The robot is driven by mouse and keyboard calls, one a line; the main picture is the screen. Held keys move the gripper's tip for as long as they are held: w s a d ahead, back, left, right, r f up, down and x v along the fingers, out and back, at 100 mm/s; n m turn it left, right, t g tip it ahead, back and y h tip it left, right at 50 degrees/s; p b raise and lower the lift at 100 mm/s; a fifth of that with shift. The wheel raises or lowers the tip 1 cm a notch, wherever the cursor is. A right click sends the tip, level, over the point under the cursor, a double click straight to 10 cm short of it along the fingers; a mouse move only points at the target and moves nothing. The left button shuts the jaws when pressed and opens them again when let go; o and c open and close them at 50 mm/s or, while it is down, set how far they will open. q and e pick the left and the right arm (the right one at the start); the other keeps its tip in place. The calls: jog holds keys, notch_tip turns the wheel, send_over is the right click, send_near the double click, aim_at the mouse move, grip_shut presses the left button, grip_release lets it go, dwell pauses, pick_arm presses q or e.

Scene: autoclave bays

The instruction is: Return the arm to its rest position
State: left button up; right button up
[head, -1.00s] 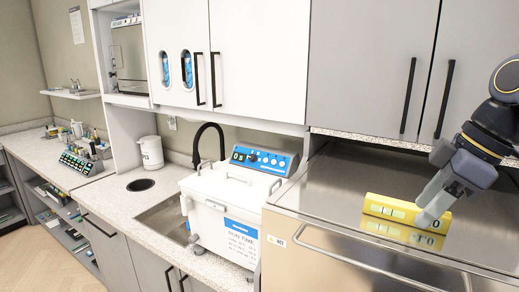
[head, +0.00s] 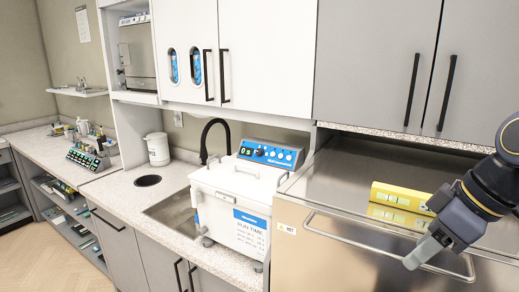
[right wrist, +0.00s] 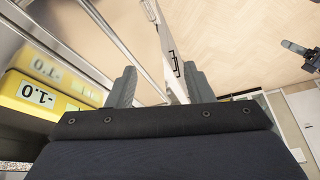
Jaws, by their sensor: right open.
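My right gripper (head: 416,256) hangs in front of the steel-topped unit at the right of the head view, near the unit's long handle. It is open and empty; its two grey fingers stand apart in the right wrist view (right wrist: 162,90). A yellow block (head: 398,193) with pale label windows lies on the steel top, behind and above the gripper and apart from it. It also shows at the left of the right wrist view (right wrist: 35,92), with "-1.0" on its face. My left gripper is not seen in the head view.
The steel unit (head: 340,175) has a bar handle (head: 372,243) along its front. Grey cabinets (head: 380,60) hang above it. A white bath with a blue panel (head: 235,205) stands left of it by the sink. Wooden floor (right wrist: 240,35) lies open below.

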jog(key=s+a+f+m, duration=0.1)
jog(key=s+f+m, duration=0.2)
jog(key=f, duration=0.5)
jog(key=s+a+f+m+t+b, duration=0.1)
jog(key=s+a+f+m, duration=0.1)
jog(key=s+f, duration=0.3)
jog(key=s+a+f+m+t+b, duration=0.1)
jog(key=s+f+m, duration=0.3)
jog(key=f, duration=0.7)
jog(key=shift+a+f+m, duration=0.25)
jog(key=shift+a+m, duration=0.25)
jog(key=shift+a, duration=0.05)
jog(key=shift+s, duration=0.1)
jog(key=shift+c, duration=0.4)
